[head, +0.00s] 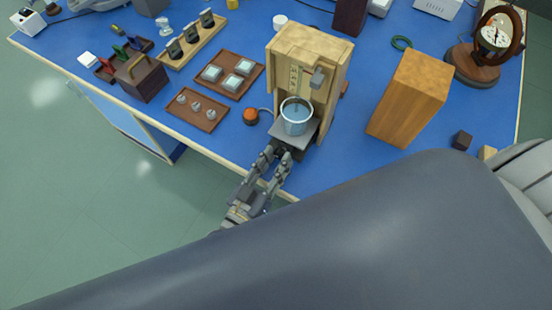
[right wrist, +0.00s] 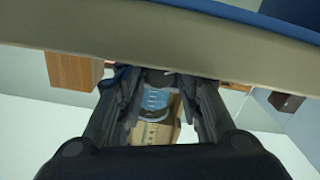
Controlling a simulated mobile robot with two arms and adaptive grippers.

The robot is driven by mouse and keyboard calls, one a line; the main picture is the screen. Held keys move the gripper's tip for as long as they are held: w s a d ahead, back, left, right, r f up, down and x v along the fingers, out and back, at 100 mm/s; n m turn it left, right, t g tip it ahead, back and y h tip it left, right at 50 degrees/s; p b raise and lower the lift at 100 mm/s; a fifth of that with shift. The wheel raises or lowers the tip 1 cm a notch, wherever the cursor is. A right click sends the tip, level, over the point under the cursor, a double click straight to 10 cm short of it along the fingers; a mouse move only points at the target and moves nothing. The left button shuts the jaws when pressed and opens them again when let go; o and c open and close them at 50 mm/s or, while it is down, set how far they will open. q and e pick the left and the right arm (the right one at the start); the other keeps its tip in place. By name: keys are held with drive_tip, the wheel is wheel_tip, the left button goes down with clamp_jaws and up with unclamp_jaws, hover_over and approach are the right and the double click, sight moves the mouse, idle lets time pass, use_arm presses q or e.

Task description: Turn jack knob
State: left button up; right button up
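The lab jack shows as a grey top plate (head: 308,132) with a dark body under it, at the front of a wooden stand (head: 322,60). A glass beaker of bluish liquid (head: 296,118) stands on the plate, and it also shows in the right wrist view (right wrist: 156,99). My right gripper (head: 278,153) reaches in from the table's front edge, right at the jack's front. In the right wrist view its fingers (right wrist: 158,84) stand apart on either side of a dark part, probably the jack knob. The knob itself is mostly hidden, and I see no clear contact. My left gripper is not in view.
An orange-red button (head: 251,116) sits left of the jack. Trays of small parts (head: 197,112) lie further left. A wooden block (head: 410,98) stands to the right.

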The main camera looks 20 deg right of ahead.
drive_tip(key=c, duration=0.4)
drive_tip(key=shift+d+m, duration=0.1)
drive_tip(key=shift+m, duration=0.7)
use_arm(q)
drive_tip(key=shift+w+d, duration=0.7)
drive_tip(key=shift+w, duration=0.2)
use_arm(e)
drive_tip(key=o, duration=0.8)
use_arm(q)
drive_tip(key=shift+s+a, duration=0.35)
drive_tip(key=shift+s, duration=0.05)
